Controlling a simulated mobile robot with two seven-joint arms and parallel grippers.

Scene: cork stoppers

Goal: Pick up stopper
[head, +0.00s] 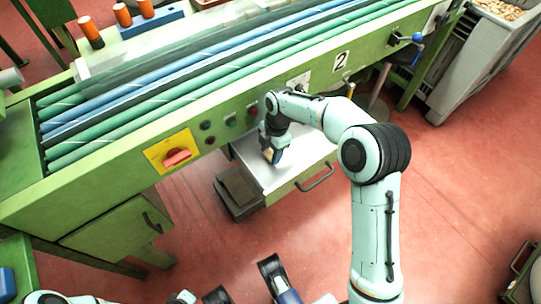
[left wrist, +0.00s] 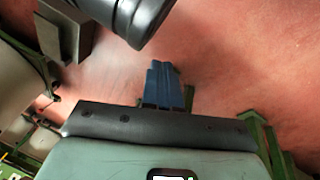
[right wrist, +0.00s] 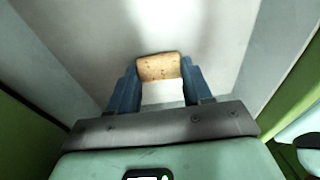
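The stopper, a short tan cork (right wrist: 158,67), shows in the right wrist view between the tips of my right gripper's blue fingers (right wrist: 160,85). Both fingers appear to touch its sides. In the head view my right gripper (head: 272,154) points down into a pale metal drawer (head: 312,155) under the green machine, and a tan bit of the stopper shows at its tip. I cannot tell whether the stopper touches the drawer floor. My left gripper (left wrist: 164,85) is shut and empty over the red floor in the left wrist view.
The green machine (head: 98,165) with blue and green rollers fills the back, with a red knob on a yellow plate (head: 177,156). The drawer has walls and a front handle (head: 316,180). A grey bin of corks (head: 490,50) stands at upper right. Red floor lies open at right.

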